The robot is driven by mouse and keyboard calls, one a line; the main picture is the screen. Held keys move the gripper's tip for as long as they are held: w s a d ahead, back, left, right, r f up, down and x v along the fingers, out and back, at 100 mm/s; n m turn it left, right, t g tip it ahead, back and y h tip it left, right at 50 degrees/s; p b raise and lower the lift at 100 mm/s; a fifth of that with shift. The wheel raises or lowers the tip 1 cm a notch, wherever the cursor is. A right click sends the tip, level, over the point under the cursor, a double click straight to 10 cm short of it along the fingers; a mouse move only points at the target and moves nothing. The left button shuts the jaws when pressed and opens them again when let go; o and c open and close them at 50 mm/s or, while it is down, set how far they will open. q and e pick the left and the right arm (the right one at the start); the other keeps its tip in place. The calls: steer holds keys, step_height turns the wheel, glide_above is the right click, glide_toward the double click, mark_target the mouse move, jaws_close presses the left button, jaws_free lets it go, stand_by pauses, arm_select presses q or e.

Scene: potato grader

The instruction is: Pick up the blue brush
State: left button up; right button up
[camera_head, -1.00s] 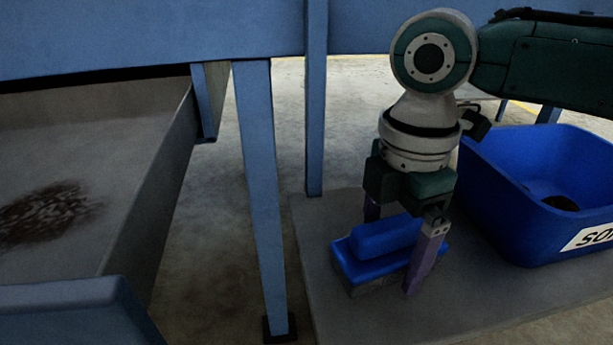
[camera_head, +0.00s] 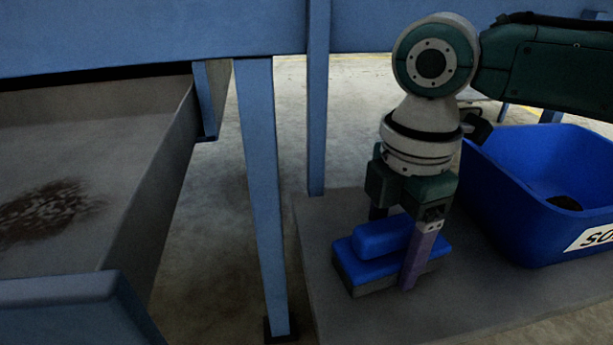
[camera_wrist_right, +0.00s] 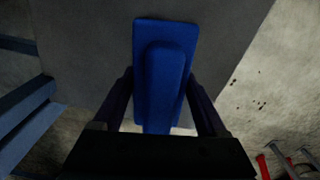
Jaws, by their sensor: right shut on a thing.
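The blue brush (camera_head: 372,268) lies on a grey slab, its raised blue handle on top and darker bristles underneath. My right gripper (camera_head: 391,250) points down over it, one finger on the near side and the other mostly hidden behind. The fingers are shut on the brush. In the right wrist view the brush (camera_wrist_right: 163,75) lies lengthwise between the two fingers (camera_wrist_right: 162,105). The brush appears to rest on the slab still. My left gripper is not in view.
A blue bin (camera_head: 500,215) with a white label and a dark thing inside stands right of the brush on the grey slab (camera_head: 460,300). Blue frame posts (camera_head: 262,200) and a grey tray (camera_head: 130,130) with dark dirt are at left.

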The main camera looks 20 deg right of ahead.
mark_target(399, 221)
steer(key=shift+c, duration=0.7)
steer(key=shift+r, duration=0.15)
step_height(399, 221, up, 20)
steer(key=p, duration=1)
steer(key=shift+p, duration=0.35)
